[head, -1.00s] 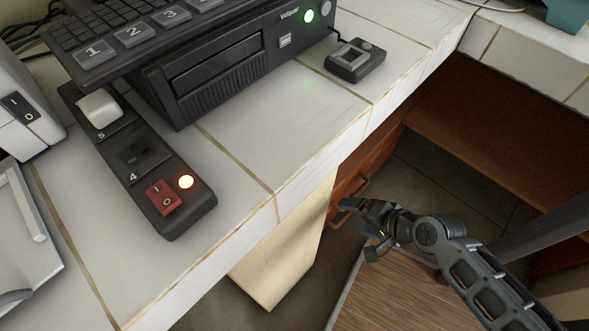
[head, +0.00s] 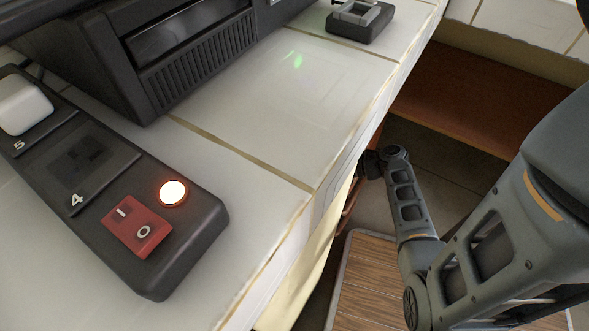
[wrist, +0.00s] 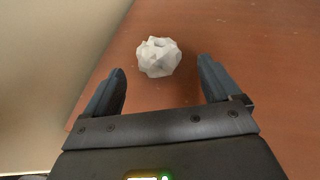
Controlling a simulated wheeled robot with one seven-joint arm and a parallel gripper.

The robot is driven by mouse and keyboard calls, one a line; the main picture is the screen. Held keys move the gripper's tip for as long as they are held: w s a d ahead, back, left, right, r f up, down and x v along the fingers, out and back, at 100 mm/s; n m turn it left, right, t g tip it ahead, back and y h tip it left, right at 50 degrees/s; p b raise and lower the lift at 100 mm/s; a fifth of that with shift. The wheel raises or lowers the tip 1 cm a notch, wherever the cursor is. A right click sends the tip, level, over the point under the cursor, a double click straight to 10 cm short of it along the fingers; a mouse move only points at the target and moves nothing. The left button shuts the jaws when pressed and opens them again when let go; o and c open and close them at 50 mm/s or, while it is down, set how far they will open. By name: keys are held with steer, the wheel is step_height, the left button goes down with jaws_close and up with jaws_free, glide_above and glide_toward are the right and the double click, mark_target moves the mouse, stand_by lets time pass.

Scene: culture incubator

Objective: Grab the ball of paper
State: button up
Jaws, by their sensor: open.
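The ball of paper (wrist: 158,57) is white and crumpled. In the wrist view it lies on a reddish-brown surface (wrist: 225,35), just beyond my fingertips and roughly centred between them. My gripper (wrist: 160,85) is open and empty, with one finger to each side of the line to the ball. In the head view my arm reaches down past the counter's edge; the gripper's fingers and the ball are hidden there.
A white tiled counter (head: 300,120) fills the left and middle of the head view. On it are a switch strip (head: 190,240) with a lit lamp, a dark machine (head: 190,60) and a small device (head: 360,20). A pale wall (wrist: 50,60) stands left in the wrist view.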

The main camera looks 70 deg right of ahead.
steer(key=b+x, duration=0.1)
steer(key=x, duration=0.4)
steer(key=shift+a+b, duration=0.1)
steer(key=shift+b, duration=0.25)
steer(key=shift+r, duration=0.1)
steer(key=shift+c, duration=0.2)
steer(key=c, duration=1)
steer(key=shift+r, duration=0.1)
